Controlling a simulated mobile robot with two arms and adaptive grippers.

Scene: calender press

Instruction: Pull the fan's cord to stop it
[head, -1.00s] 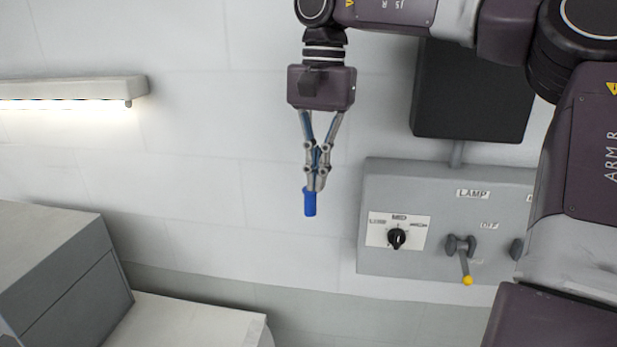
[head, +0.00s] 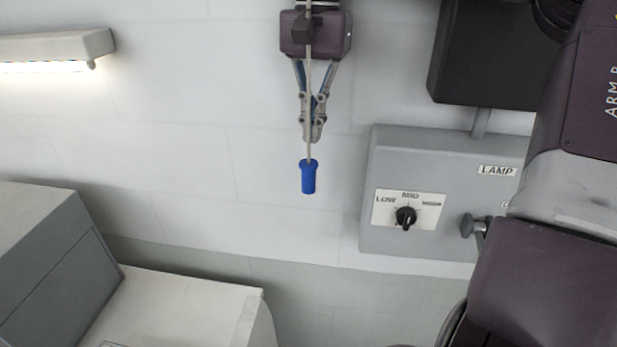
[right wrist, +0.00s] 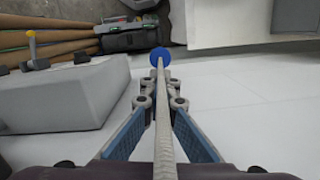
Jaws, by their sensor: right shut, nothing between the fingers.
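The fan's pull cord (head: 308,80) hangs straight down with a blue handle (head: 307,177) at its end. My right gripper (head: 313,138) points down and is shut with nothing in it. In the head view the cord passes in front of its fingers, and the handle hangs just below the fingertips. In the right wrist view the cord (right wrist: 163,125) runs along the fingers, outside them, to the blue handle (right wrist: 160,58) beyond the tips. I cannot tell whether cord and fingers touch. The fan and my left gripper are not in view.
A grey control panel (head: 440,155) with a black knob (head: 405,216) and a lamp lever is on the wall at right, under a dark box (head: 485,60). A lit lamp bar (head: 55,45) is at left. A grey machine (head: 40,265) stands lower left.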

